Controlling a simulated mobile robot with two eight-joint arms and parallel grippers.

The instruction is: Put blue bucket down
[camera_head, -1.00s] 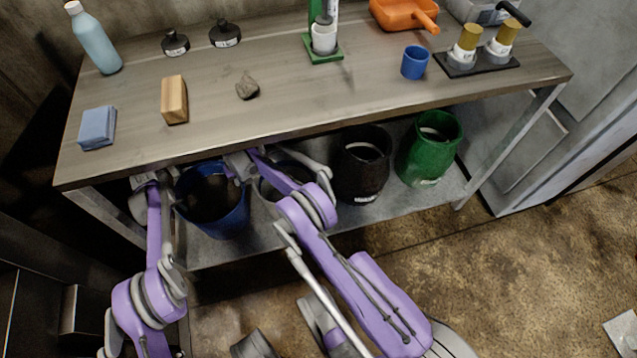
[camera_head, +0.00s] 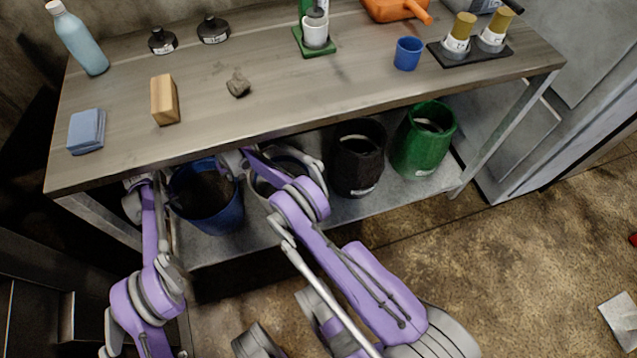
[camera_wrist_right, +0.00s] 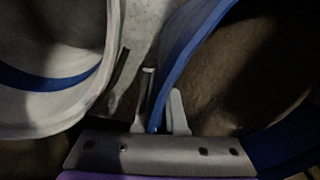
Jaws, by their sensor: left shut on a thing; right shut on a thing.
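The blue bucket (camera_head: 222,218) is upright at the lower shelf under the table, at its left end. The tabletop hides part of its rim. My right gripper (camera_head: 238,164) is at the bucket's right side. In the right wrist view, my right gripper (camera_wrist_right: 162,90) is shut on the rim of the blue bucket (camera_wrist_right: 185,45), one finger on each side of the wall. My left gripper (camera_head: 150,182) is at the bucket's left side, shut on it, with its fingertips mostly hidden by the table edge. I cannot tell whether the bucket's base touches the shelf.
A white bucket (camera_wrist_right: 50,95) with a blue band stands close to the left in the right wrist view. A black bucket (camera_head: 357,170) and a green bucket (camera_head: 424,150) stand further right on the shelf (camera_head: 395,196). The tabletop (camera_head: 300,95) is just above my grippers.

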